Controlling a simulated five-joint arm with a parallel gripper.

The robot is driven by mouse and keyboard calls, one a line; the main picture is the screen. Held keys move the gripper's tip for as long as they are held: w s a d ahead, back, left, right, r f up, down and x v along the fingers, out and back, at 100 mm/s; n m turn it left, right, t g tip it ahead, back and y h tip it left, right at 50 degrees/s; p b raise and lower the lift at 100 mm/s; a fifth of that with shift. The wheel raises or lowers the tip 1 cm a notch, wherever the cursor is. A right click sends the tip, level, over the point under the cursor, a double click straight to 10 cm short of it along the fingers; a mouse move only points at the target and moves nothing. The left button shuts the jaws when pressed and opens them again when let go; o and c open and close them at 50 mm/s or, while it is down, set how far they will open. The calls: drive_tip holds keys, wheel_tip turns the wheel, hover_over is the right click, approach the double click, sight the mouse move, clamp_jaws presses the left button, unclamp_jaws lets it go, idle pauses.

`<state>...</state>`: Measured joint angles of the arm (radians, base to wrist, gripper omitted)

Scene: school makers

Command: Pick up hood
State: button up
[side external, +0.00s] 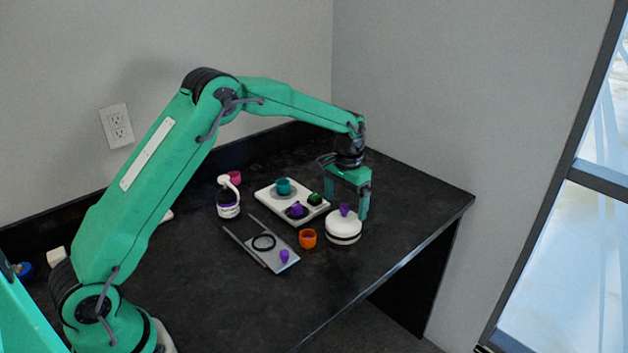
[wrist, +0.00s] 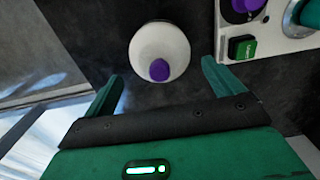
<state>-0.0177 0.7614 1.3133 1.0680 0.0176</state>
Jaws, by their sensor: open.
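A white domed piece with a dark band low on its side and a purple knob on top, which I take to be the hood (side external: 343,230), stands on the black table near its right part. In the wrist view the hood (wrist: 160,45) shows from above, just beyond the fingertips and roughly centred between them. My gripper (side external: 348,204) is above and just behind the hood, pointing down, with its fingers apart and nothing between them. In the wrist view my gripper (wrist: 162,72) has its two green fingers spread wide. I cannot see any contact with the hood.
An orange cup (side external: 307,239) stands close left of the hood. A white panel (side external: 268,196) with a teal knob, a purple knob and a green button lies behind left. The front right tabletop is clear.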

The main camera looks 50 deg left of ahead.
sight(344, 219)
drive_tip(key=shift+s+f, duration=0.1)
drive_tip(key=shift+f, duration=3)
drive_tip(key=c, duration=0.7)
drive_tip(key=shift+c, duration=0.2)
drive_tip(key=shift+r, duration=0.75)
drive_tip(key=r, duration=0.3)
drive_tip(key=shift+s+d+r, duration=0.1)
drive_tip(key=shift+s+d, duration=0.05)
drive_tip(key=shift+d, duration=0.2)
drive_tip(key=s+d+r, duration=0.5)
drive_tip(key=d+r, duration=0.1)
drive_tip(key=d, duration=0.3)
drive_tip(key=shift+s+d+r, duration=0.2)
drive_tip(key=shift+s, duration=0.05)
